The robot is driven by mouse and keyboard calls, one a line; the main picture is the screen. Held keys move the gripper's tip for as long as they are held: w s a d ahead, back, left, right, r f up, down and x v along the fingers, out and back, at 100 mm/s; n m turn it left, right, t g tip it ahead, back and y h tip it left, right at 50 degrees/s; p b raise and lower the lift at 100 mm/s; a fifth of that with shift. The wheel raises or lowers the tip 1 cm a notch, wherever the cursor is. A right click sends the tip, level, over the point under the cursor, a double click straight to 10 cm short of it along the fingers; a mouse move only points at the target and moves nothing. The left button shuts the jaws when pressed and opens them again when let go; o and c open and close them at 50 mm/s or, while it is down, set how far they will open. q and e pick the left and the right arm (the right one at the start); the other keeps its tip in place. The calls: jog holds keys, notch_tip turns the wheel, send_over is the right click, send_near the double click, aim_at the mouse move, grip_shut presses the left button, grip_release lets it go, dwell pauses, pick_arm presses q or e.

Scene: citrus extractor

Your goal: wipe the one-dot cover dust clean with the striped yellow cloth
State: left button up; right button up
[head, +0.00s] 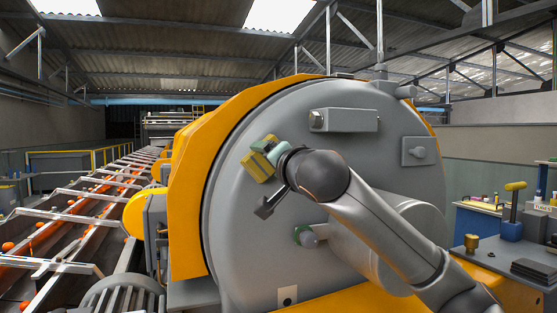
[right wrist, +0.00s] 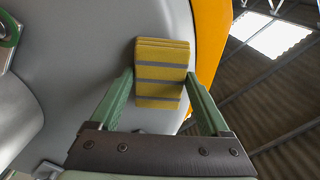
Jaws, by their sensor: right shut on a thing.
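The striped yellow cloth (head: 257,168) is a folded yellow pad with grey stripes. My right gripper (head: 266,151) is shut on it, at the upper left of the big round grey cover (head: 240,225). A small white plate with one dark dot (head: 287,296) is at the cover's bottom. In the right wrist view the cloth (right wrist: 163,55) sits between the two green fingers, in front of the cover (right wrist: 95,50) near its orange rim. I cannot tell whether the cloth touches the cover. No dust is clearly visible; my arm hides part of the cover. My left gripper is not in view.
A grey box (head: 343,120) and a small plate with a knob (head: 420,152) stick out from the cover. A green-ringed fitting (head: 305,237) is below my wrist. A conveyor with oranges (head: 60,225) runs at left. A bench with tools (head: 510,255) is at right.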

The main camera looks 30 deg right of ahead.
jog(key=shift+s, duration=0.1)
jog(key=shift+b+v, duration=0.95)
jog(key=shift+v, duration=2)
jog(key=shift+b+v, duration=0.3)
jog(key=shift+v, duration=1.2)
